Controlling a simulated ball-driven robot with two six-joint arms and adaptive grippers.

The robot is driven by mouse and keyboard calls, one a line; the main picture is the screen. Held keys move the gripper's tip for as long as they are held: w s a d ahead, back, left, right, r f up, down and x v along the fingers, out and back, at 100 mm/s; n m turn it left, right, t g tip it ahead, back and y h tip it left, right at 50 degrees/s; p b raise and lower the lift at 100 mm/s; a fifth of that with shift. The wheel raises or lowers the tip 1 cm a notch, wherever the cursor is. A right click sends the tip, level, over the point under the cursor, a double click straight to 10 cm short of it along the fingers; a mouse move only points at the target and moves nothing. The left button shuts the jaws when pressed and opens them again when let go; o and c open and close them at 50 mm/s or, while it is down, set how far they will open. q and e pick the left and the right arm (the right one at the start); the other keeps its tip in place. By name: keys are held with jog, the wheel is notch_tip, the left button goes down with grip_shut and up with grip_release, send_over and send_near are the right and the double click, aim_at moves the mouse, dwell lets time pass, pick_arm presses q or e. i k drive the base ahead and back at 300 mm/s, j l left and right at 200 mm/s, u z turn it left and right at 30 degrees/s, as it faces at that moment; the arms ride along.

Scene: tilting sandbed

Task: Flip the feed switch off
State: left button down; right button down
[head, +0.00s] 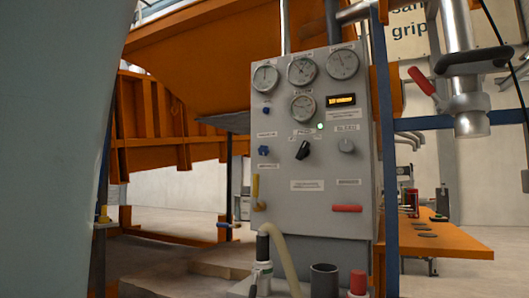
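A grey control panel (275,185) stands upright in the middle of the head view. A black rotary switch (303,149) sits near its centre, under a small label that I cannot read with certainty; it looks like the feed switch. Its handle is turned at a slant, with its top toward the right. A green lamp (320,126) is lit just above and to its right. A grey knob (346,145) is to its right, and a blue knob (263,150) is to its left. Neither of my grippers shows in this view.
Several gauges and a lit amber display (341,100) are above. A yellow lever (257,194) and a red lever (347,208) are below. A pale hose (284,250) rises in front. A blue post (382,160) and an orange bench (430,236) stand right; a large pale surface blocks the left.

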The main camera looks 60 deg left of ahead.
aim_at(303, 151)
jog(key=u, duration=1.55)
jog(key=l+u, duration=0.65)
jog(key=j, duration=0.1)
